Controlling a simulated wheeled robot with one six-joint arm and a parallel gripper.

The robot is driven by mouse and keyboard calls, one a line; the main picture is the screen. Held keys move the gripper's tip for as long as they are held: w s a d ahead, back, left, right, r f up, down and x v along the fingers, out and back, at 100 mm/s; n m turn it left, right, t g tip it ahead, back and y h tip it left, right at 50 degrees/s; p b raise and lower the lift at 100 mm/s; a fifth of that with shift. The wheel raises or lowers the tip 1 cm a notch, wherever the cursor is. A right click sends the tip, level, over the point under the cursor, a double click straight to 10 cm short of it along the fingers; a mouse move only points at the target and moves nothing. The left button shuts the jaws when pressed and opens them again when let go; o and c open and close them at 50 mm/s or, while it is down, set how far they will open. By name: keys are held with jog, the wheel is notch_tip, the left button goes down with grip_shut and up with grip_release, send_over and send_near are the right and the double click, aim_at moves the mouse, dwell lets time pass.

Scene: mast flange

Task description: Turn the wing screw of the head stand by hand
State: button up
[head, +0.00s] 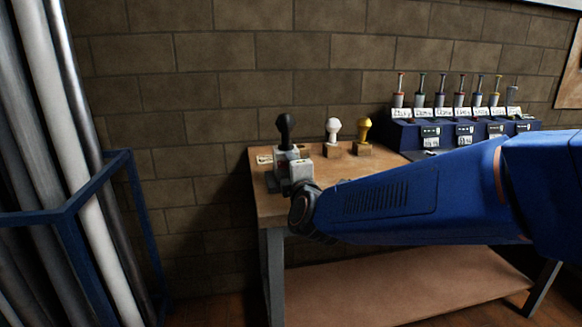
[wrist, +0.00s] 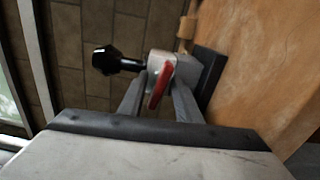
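The head stand (head: 281,160) stands near the left end of the wooden bench, with a black knob-shaped head (head: 285,128) upright on it. In the wrist view its pale block (wrist: 186,69) sits on a dark base plate, and the black head (wrist: 106,60) points left. The red wing screw (wrist: 160,87) is on the block's near face, its wing long and slightly tilted. My gripper (wrist: 160,90) is open, a finger on each side of the wing. Whether either finger touches it is unclear. In the head view my gripper (head: 301,172) hides the screw.
A white knob (head: 333,128) and a yellow knob (head: 365,130) stand on wooden blocks to the right. A blue rack (head: 460,132) with several labelled plungers is at the back right. A brick wall (head: 220,110) is behind. Pipes in a blue frame (head: 65,212) stand left.

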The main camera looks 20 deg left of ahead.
jog(key=shift+v, duration=2.5)
jog(key=d+m, duration=0.1)
jog(key=d, duration=0.1)
jog(key=w+d+m, duration=0.1)
jog(key=d, duration=0.2)
jog(key=d+g, duration=0.1)
jog(key=d, duration=0.2)
jog(key=shift+w+f+m+h, duration=0.15)
jog(key=shift+w+m+h, duration=0.15)
jog(key=shift+m, duration=0.1)
jog(key=s+d+f+m+g+h, duration=0.1)
jog(key=s+d+f+m+g, duration=0.2)
jog(key=d, duration=0.7)
jog(key=s+d+f+m+g+h, duration=0.15)
jog(key=d+m, duration=0.35)
jog(key=d, duration=0.5)
jog(key=s+d+f+m+g+h, duration=0.2)
jog(key=s+d+f+m, duration=0.4)
jog(key=s+d, duration=0.5)
jog(key=s+d+f+m+g+h, duration=0.3)
jog(key=s+d+f+m, duration=0.4)
jog(key=s+d, duration=0.4)
jog(key=shift+s+d+m+h, duration=0.3)
jog(key=shift+d+m+h, duration=0.4)
jog(key=shift+d, duration=0.5)
